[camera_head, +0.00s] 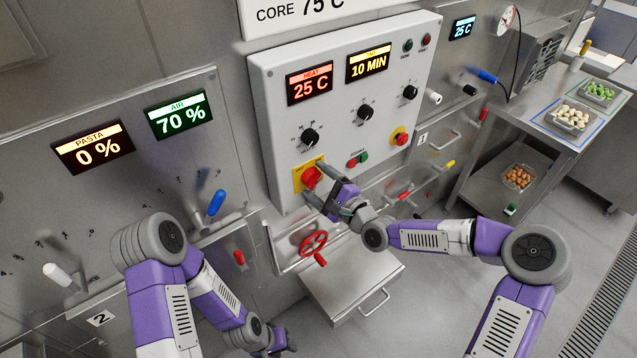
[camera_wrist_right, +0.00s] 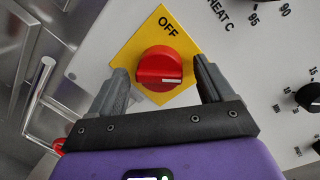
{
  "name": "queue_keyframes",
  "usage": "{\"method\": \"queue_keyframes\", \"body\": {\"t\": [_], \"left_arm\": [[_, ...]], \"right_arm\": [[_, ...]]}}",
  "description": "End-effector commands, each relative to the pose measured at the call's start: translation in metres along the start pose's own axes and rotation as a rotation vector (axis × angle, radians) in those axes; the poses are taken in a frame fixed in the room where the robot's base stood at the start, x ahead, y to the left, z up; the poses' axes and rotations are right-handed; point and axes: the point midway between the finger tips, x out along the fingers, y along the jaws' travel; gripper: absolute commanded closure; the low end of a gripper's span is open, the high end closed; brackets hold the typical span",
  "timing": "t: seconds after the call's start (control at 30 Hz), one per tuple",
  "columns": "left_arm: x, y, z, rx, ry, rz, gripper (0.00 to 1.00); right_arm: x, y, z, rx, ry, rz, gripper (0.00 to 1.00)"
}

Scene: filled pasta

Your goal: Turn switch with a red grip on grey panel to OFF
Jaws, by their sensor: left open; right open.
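The switch with a red grip (camera_head: 311,178) sits on a yellow plate low on the left of the grey panel (camera_head: 285,140). In the right wrist view the red grip (camera_wrist_right: 160,68) shows below the word OFF on the yellow plate (camera_wrist_right: 148,25); its white mark lies toward the right. My right gripper (camera_head: 325,194) is open at the switch. In the wrist view its two fingers (camera_wrist_right: 162,82) stand on either side of the red grip, with visible gaps. My left gripper (camera_head: 272,345) is low at the bottom edge, away from the panel.
Black knobs (camera_head: 309,137), red and green buttons (camera_head: 357,159) and a red button on yellow (camera_head: 400,137) share the panel. A red handwheel (camera_head: 314,243) and a steel drawer box (camera_head: 345,280) lie below. A blue-handled lever (camera_head: 216,203) stands to the left.

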Motion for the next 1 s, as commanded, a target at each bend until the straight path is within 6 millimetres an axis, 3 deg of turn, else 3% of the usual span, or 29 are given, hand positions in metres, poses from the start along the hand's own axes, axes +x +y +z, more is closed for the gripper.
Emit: {"method": "queue_keyframes", "body": {"t": [0.1,0.43,0.73,1.0], "left_arm": [[-0.0001,0.0000,0.0000,0.000,0.000,0.000,0.57],[0.0000,0.0000,0.0000,0.000,0.000,0.000,0.57],[0.0019,-0.0007,-0.0001,0.000,0.000,0.000,0.57],[0.0093,-0.0035,-0.0004,0.000,0.000,0.000,0.57]], "right_arm": [[-0.0002,0.0001,-0.0001,0.000,0.000,0.000,0.22],[-0.0004,0.0000,0.0000,0.000,0.000,0.000,0.73],[-0.0003,-0.0003,-0.0001,-0.035,0.002,0.002,0.74],[-0.0004,-0.0001,-0.0001,-0.194,0.012,0.016,0.74]]}}
